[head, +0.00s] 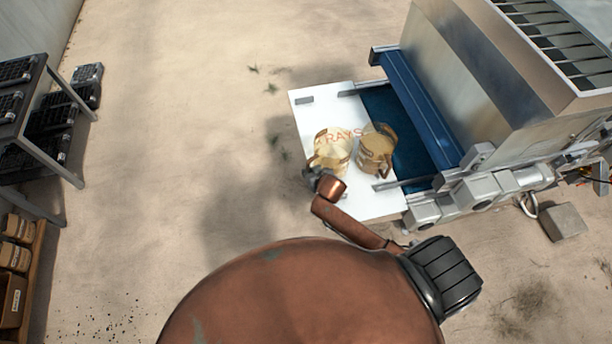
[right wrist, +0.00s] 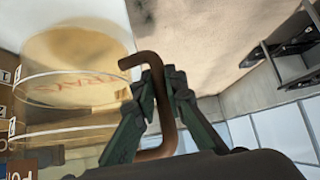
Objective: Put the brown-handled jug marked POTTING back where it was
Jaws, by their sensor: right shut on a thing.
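Two clear jugs with yellowish contents are close together over the white board with red lettering (head: 306,112). The left jug (head: 332,146) is next to my right gripper (head: 320,178); the other jug (head: 374,152) is just right of it and shows a brown handle. In the right wrist view my right gripper (right wrist: 160,95) is shut on a brown handle (right wrist: 155,135) beside a clear jug (right wrist: 75,65). A label starting "PO" (right wrist: 14,168) shows at that view's lower left; which jug bears it I cannot tell. Whether the held jug touches the board is unclear. My left gripper is out of view.
A grey machine (head: 470,75) with a blue roller (head: 418,105) stands right of the board. A rack with black trays (head: 40,110) and a wooden shelf with jars (head: 18,255) stand at the left. The floor between is mostly clear.

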